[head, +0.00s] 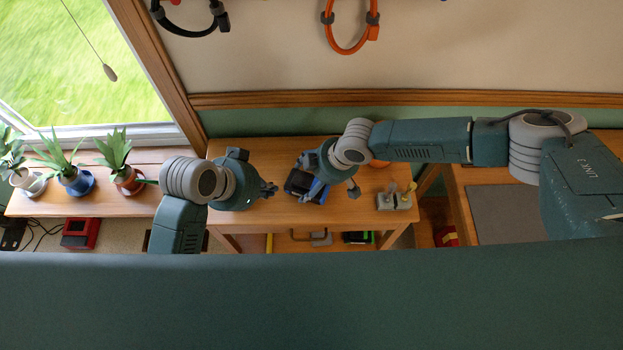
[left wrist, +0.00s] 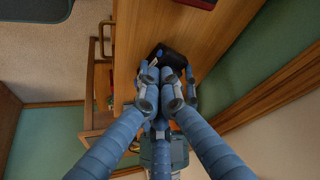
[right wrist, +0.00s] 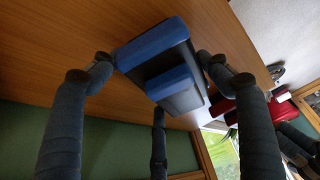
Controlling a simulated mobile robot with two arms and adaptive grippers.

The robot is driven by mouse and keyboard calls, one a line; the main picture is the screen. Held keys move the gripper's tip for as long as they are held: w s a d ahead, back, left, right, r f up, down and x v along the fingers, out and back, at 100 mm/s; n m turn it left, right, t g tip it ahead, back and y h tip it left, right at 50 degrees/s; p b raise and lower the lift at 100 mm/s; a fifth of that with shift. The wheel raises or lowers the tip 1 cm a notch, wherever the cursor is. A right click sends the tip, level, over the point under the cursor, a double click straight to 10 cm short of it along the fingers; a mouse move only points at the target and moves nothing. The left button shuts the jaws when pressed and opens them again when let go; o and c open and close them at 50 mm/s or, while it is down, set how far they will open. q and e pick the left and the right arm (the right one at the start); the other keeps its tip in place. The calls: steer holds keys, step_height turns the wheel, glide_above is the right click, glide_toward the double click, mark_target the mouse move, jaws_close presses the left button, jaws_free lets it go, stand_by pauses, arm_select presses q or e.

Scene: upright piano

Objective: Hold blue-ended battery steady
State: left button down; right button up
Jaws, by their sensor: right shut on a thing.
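The blue-ended battery (head: 303,187) is a dark block with blue parts, on or just above the wooden table. My right gripper (head: 322,186) is around it. In the right wrist view, fingers of the right gripper (right wrist: 154,57) press on opposite sides of the battery (right wrist: 172,48), and its blue end and blue raised part face the camera. My left gripper (head: 268,190) is left of the battery, its fingers drawn together and empty. In the left wrist view the left gripper (left wrist: 169,76) points at the battery (left wrist: 172,52), partly hidden by the fingers; I cannot tell whether they touch.
A grey fixture (head: 394,201) with a yellowish lever stands on the table (head: 350,222) at the right. An orange round thing (head: 379,163) is partly behind my right arm. Potted plants (head: 75,182) stand at the window. A shelf below holds several items.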

mark_target(288, 192)
arm_select(q)
steer(key=s+f, duration=0.1)
steer(key=f, duration=0.1)
steer(key=s+f+n+t, duration=0.1)
steer(key=f, duration=0.1)
steer(key=s+f+n, duration=0.1)
steer(key=f, duration=0.1)
steer(key=shift+s+d+f+t, duration=0.2)
steer(key=shift+s+d+t, duration=0.1)
steer(key=shift+t, duration=0.1)
steer(key=s+f+n, duration=0.1)
steer(key=s+a+f+n+t, duration=0.1)
steer(key=s, duration=0.1)
steer(key=s+a+f+t, duration=0.1)
steer(key=shift+s+f+n, duration=0.15)
steer(key=shift+s+n, duration=0.1)
steer(key=shift+n, duration=0.15)
steer(key=shift+w, duration=0.1)
steer(key=shift+w+d, duration=0.55)
steer(key=shift+w, duration=0.8)
steer(key=shift+w+d, duration=0.6)
steer(key=shift+w, duration=0.7)
steer(key=shift+w+d, duration=0.55)
steer(key=shift+w, duration=0.8)
steer(key=shift+w, duration=0.15)
steer(key=shift+w+d, duration=0.15)
steer(key=shift+w, duration=0.1)
